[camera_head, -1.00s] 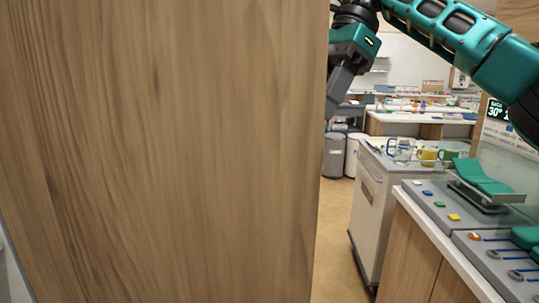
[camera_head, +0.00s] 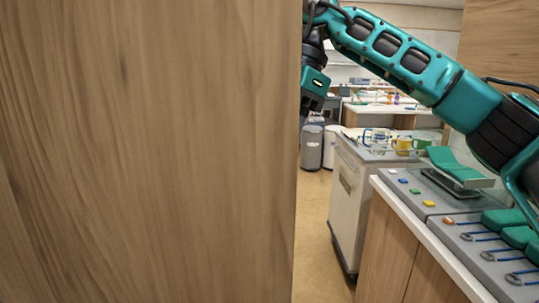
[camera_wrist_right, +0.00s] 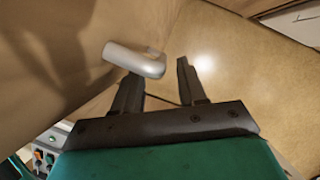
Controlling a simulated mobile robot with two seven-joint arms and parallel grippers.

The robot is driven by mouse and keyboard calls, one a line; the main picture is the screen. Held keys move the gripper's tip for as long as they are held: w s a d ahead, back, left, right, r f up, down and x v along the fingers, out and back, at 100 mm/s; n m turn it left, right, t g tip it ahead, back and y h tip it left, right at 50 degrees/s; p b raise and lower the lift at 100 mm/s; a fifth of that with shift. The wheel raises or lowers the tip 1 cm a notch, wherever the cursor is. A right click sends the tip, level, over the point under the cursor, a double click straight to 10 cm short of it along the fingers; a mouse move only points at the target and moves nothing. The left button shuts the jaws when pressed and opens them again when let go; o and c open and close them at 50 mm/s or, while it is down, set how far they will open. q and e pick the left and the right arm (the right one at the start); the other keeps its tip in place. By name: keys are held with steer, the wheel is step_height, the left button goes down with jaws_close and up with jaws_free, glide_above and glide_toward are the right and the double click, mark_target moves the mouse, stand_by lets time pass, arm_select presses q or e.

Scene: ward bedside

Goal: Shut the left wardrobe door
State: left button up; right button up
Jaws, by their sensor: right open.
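The wooden wardrobe door (camera_head: 150,150) stands open as a large panel filling the left half of the head view. It also shows at the left of the right wrist view (camera_wrist_right: 40,60). A pale metal handle (camera_wrist_right: 135,58) sticks out from it there, close to the fingertips. My right gripper (camera_wrist_right: 160,84) is open, with the handle's end just beyond and partly over the gap between its fingers; I cannot tell whether they touch. In the head view, the door's edge hides the right fingers. My left gripper is not in view.
A counter (camera_head: 390,210) with trays stands at the right, under my right arm. A grey-topped cart (camera_head: 350,190) with mugs and a glass jug stands beyond it. Bins (camera_head: 312,147) stand farther back. A strip of bare floor (camera_head: 312,215) lies between door and cart.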

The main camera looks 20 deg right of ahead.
steer(key=shift+x, duration=1.15)
jaws_close()
